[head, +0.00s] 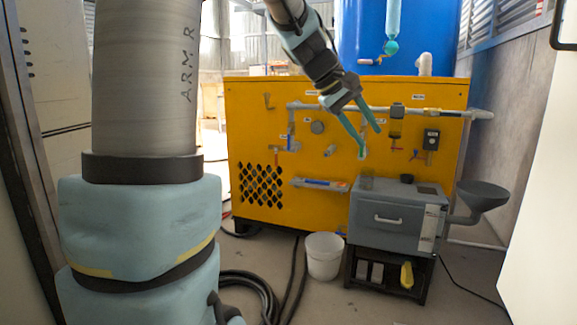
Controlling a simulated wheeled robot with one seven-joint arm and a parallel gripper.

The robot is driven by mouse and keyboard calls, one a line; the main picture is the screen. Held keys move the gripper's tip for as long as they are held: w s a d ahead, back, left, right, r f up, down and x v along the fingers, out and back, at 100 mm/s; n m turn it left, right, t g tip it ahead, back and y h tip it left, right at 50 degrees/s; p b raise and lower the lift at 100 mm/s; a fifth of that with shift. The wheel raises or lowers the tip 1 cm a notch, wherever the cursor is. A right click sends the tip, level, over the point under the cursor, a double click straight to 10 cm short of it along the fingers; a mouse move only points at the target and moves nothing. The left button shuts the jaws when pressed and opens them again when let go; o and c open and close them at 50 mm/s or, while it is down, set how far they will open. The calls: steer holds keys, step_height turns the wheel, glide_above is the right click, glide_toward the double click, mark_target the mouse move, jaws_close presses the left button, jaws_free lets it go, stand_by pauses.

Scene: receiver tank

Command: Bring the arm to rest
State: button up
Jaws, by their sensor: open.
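My gripper (368,140) hangs in the upper middle of the head view, on the arm that comes down from the top edge. Its two long teal fingers are spread apart and point down and to the right. Nothing shows between them. The gripper appears in front of the yellow panel (290,180) with its pipes and valves, above the grey cabinet (385,215). I cannot tell how far the fingertips are from the panel.
A white bucket (324,256) stands on the floor left of the cabinet. A grey funnel (483,196) sticks out to the right of the cabinet. Black hoses (250,290) lie on the floor. A blue tank (428,35) stands behind the panel. A white surface (545,190) fills the right edge.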

steer(key=s+a+f+m+y, duration=0.1)
steer(key=s+a+f+y, duration=0.1)
steer(key=s+a+f, duration=0.45)
steer(key=s+a+f+m+y, duration=0.1)
steer(key=s+a+f+y, duration=0.2)
steer(key=a+f, duration=0.6)
steer(key=s+a+f+m+y, duration=0.15)
steer(key=s+a+f, duration=0.25)
steer(key=a+f, duration=0.4)
steer(key=w+d+p+v, duration=0.1)
steer(key=w+p+v, duration=0.1)
steer(key=p+v, duration=1.1)
steer(key=w+d+r+p+v, duration=0.1)
steer(key=w+p+v, duration=0.2)
steer(key=p+v, duration=1.1)
steer(key=shift+w+d+r+g+y+p, duration=0.25)
steer(key=shift+w+r+g+y+p, duration=0.1)
steer(key=shift+y+p, duration=0.15)
